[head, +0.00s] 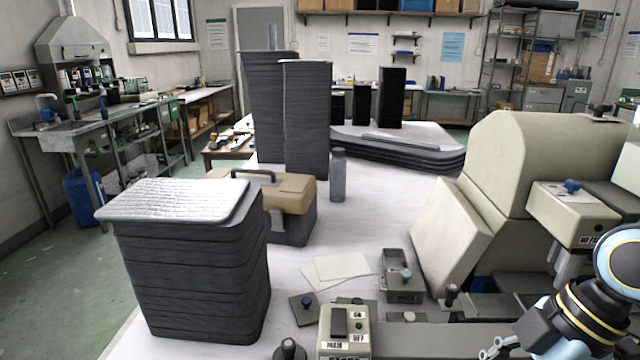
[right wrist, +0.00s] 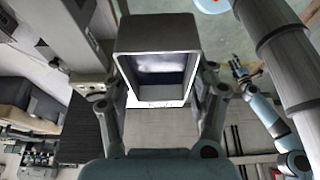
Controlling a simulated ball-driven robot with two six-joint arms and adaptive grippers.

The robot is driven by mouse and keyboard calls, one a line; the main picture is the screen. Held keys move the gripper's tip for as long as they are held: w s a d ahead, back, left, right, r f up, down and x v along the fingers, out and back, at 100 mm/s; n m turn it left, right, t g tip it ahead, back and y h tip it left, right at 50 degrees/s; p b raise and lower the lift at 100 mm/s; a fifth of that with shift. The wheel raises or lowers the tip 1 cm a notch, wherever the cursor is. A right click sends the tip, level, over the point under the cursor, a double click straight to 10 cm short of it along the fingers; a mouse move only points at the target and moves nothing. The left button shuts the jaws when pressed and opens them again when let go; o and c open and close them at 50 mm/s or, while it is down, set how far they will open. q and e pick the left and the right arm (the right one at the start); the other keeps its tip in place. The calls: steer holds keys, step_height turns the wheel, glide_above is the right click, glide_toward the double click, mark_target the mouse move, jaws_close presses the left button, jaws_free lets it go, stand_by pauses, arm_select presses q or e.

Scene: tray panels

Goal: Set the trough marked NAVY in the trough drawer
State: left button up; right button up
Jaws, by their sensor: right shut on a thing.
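A grey, open-topped trough (right wrist: 156,35) fills the middle of the right wrist view. Its inside shows a dark navy patch and a bright patch. My right gripper (right wrist: 165,100) is shut on it, with one finger against each side wall. No NAVY marking can be read on the trough. In the head view my right arm comes in at the lower right, and its gripper and the trough cannot be made out there. What looks like my left gripper (right wrist: 240,72) shows small at the right of the right wrist view, too small to judge. I cannot pick out a trough drawer.
In the head view a tall stack of dark panels (head: 190,265) stands at the front left, with a tan toolbox (head: 290,195) behind it. A large beige machine (head: 540,150) fills the right. A control box (head: 343,332) sits at the front.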

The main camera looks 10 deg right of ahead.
steer(key=f+b, duration=0.2)
steer(key=f, duration=0.1)
steer(key=f+b, duration=0.1)
steer(key=shift+w+f, duration=0.3)
steer(key=shift+w, duration=0.05)
step_height(320, 180, down, 12)
steer(key=b, duration=1)
steer(key=shift+s+d, duration=0.1)
steer(key=shift+s, duration=0.1)
